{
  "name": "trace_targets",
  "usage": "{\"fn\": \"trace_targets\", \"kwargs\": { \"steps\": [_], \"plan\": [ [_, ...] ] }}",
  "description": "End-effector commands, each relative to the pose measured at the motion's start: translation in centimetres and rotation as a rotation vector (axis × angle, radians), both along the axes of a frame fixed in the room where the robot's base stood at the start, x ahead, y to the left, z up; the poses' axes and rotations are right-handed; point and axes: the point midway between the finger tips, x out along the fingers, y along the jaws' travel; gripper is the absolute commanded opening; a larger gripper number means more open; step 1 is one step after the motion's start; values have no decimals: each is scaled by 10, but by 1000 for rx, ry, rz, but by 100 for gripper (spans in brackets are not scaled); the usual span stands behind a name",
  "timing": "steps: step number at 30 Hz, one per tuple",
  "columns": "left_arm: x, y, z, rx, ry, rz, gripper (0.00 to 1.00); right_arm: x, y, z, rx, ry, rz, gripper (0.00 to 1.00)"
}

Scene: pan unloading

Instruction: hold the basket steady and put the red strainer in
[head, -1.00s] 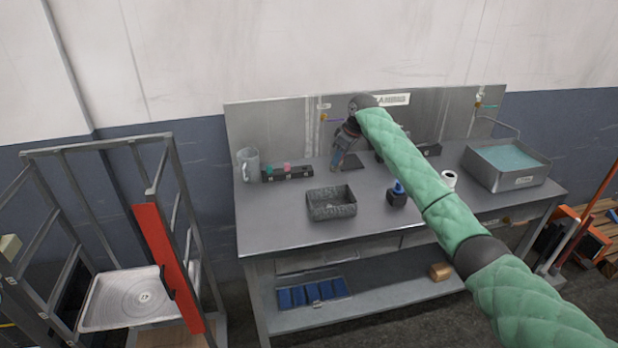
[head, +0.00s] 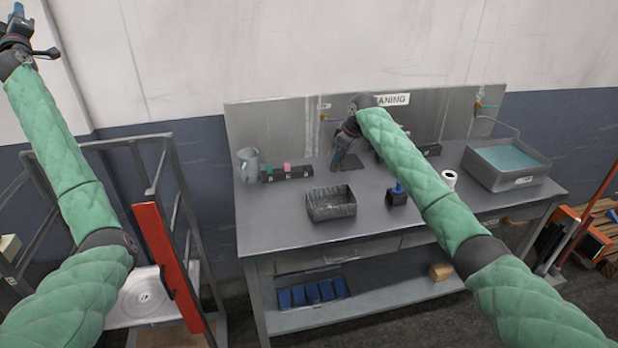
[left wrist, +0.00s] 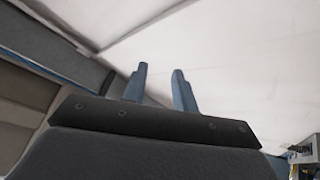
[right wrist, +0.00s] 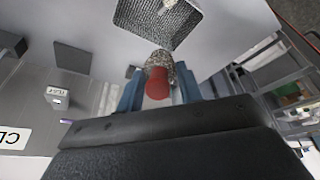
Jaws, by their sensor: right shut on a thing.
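The basket (head: 331,208), a dark wire-mesh box, stands on the steel workbench in the head view. It also shows at the top of the right wrist view (right wrist: 160,20). My right gripper (right wrist: 158,88) is shut on the red strainer, whose red handle (right wrist: 157,84) sits between the fingers and whose mesh end (right wrist: 160,60) points toward the basket, apart from it. In the head view my right gripper (head: 341,158) is behind the basket; the strainer cannot be made out there. My left gripper (head: 18,28) is raised at the upper left, far from the basket; its fingers (left wrist: 160,86) are apart and empty.
On the workbench (head: 275,225) stand a grey jug (head: 248,166), a dark block with coloured items (head: 287,172), a dark bottle (head: 397,196), a white roll (head: 449,178) and a basin (head: 505,170). A rack with a red panel (head: 166,265) stands left. The bench's front left is clear.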

Motion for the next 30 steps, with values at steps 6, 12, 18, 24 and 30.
{"fn": "trace_targets", "kwargs": {
  "steps": [6, 12, 18, 24, 30],
  "plan": [
    [60, -90, 9, -5, 10, -126, 28, 0, 0, 0, 0, 0, 0, 11],
    [103, -175, 20, 7, 27, -238, 28, 0, 0, 0, 0, 0, 0, 11],
    [139, -263, 27, 42, 69, -351, 28, 0, 0, 0, 0, 0, 0, 11],
    [170, -351, 11, 111, 168, -468, 28, 0, 0, 0, 0, 0, 0, 11],
    [195, -427, -42, 204, 332, -580, 28, 0, 0, 0, 0, 0, 0, 11]
  ]
}}
